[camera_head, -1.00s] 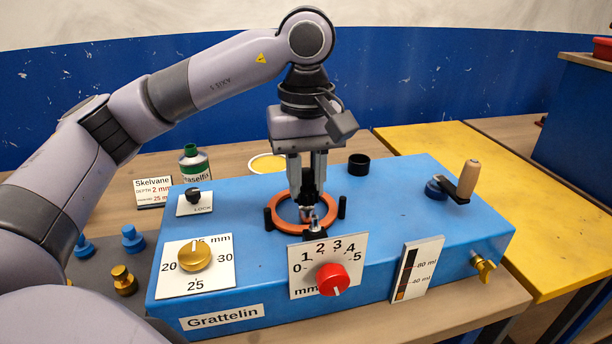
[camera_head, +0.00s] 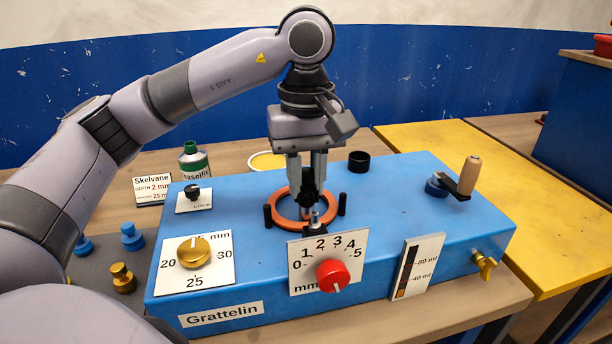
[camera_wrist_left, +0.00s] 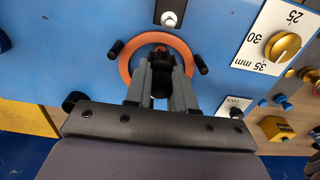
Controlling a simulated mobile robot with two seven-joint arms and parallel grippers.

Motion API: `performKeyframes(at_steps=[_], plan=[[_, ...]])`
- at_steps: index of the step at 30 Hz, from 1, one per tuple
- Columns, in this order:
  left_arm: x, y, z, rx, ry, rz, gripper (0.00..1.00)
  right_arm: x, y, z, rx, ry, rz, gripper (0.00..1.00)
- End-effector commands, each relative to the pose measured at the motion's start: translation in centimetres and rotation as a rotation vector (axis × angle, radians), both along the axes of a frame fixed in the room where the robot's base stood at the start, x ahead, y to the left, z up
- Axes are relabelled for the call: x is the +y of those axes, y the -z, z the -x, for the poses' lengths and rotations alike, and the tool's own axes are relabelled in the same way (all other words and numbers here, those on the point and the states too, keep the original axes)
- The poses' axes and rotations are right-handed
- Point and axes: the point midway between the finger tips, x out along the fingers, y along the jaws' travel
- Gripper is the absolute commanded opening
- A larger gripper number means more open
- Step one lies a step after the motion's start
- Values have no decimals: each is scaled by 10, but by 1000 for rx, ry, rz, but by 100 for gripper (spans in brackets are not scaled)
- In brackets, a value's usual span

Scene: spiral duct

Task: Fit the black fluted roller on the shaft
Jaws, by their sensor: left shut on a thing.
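My left gripper (camera_head: 307,190) points down over the orange ring on the blue machine. It is shut on the black fluted roller (camera_head: 312,199), which is small and dark between the fingers; the roller also shows in the left wrist view (camera_wrist_left: 160,82). A small silvery shaft tip (camera_head: 315,216) stands just in front of the roller, near the ring's front edge; in the left wrist view a pale round tip (camera_wrist_left: 169,19) shows beyond the ring. Whether the roller touches any shaft is hidden by the fingers. My right gripper is not in view.
The orange ring (camera_head: 279,211) lies on the blue machine (camera_head: 390,212) between black posts. The machine carries a gold dial (camera_head: 193,252), a red dial (camera_head: 333,275), a lock knob (camera_head: 193,192) and a crank (camera_head: 468,177). Blue and gold knobs lie at left. The yellow table (camera_head: 440,150) is clear.

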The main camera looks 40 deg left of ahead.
Motion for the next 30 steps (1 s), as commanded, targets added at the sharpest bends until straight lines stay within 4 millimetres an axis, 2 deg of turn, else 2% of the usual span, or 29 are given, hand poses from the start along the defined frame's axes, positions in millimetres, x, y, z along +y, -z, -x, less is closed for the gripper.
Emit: performKeyframes(at_steps=[30], plan=[[0, 7, 0, 0, 0, 0, 0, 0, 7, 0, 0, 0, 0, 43]])
